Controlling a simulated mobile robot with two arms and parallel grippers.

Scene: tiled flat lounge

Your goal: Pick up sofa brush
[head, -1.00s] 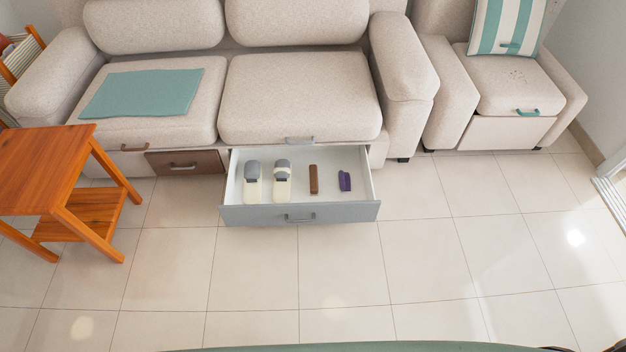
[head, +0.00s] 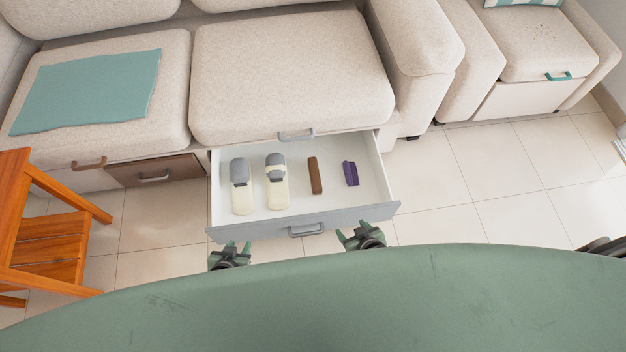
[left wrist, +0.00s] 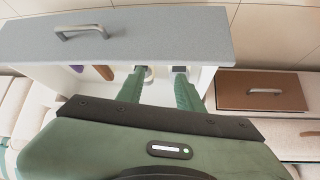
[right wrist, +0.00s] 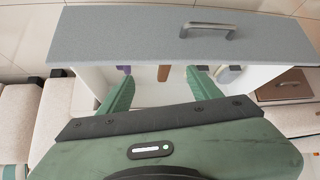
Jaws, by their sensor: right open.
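The open drawer (head: 215,215) under the sofa holds several items in a row. Two grey-and-cream brush-like items (head: 241,187) (head: 277,182) lie at its left, the second with a cream band on its grey end. A brown bar (head: 315,175) and a purple piece (head: 351,174) lie to their right. I cannot tell which one is the sofa brush. My left gripper (head: 230,252) is open and empty at the drawer's front left; its fingers (left wrist: 161,76) point toward the grey-and-cream items. My right gripper (head: 361,235) is open and empty at the front right; the brown bar shows between its fingers (right wrist: 160,76).
The grey drawer front (head: 270,228) with its handle stands between my base and the contents. The sofa seat (head: 290,75) overhangs the drawer's back. Tiled floor (head: 500,205) is clear at the right.

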